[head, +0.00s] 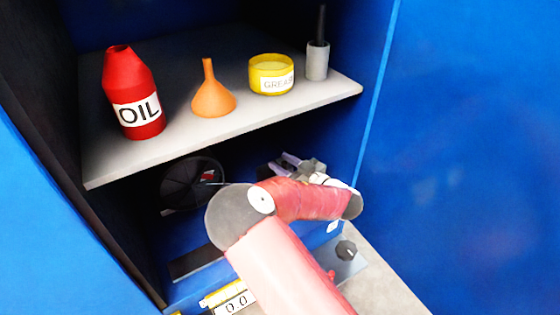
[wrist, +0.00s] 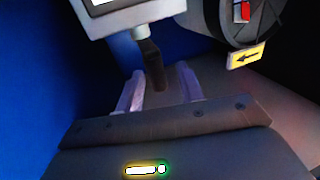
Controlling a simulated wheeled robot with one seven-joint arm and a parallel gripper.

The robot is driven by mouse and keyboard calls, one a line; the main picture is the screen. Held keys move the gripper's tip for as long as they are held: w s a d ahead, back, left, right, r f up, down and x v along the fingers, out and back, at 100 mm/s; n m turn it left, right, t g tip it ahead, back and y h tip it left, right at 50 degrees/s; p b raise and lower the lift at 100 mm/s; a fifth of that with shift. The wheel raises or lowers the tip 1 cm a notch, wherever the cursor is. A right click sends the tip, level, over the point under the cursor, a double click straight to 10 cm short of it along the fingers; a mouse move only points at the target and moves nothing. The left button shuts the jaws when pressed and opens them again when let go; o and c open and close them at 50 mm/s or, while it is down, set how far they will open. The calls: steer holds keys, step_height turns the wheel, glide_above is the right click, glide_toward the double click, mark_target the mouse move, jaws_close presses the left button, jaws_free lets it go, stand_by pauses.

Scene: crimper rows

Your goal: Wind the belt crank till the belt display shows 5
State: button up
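In the wrist view a dark crank handle (wrist: 151,62) hangs from a pale shaft under a grey box (wrist: 155,12). A white display panel on that box is cut off by the top edge, so its reading is hidden. My gripper (wrist: 160,88) is open, with the handle's lower end between its two pale fingers and gaps on both sides. In the head view my gripper (head: 288,164) is under the shelf, and the crank is hidden. A yellow-edged counter (head: 235,301) at the bottom seems to read 0 0; I cannot tell whether it is the belt's.
A dark wheel (head: 192,184) with a red mark is left of my gripper. A yellow arrow label (wrist: 246,56) sits below it. The shelf (head: 200,140) above holds an oil bottle (head: 133,95), funnel (head: 212,95), grease tub (head: 271,75) and brush pot (head: 317,62). A dark knob (head: 346,250) is lower right.

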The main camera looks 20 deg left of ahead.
steer(key=shift+x, duration=0.95)
jaws_close()
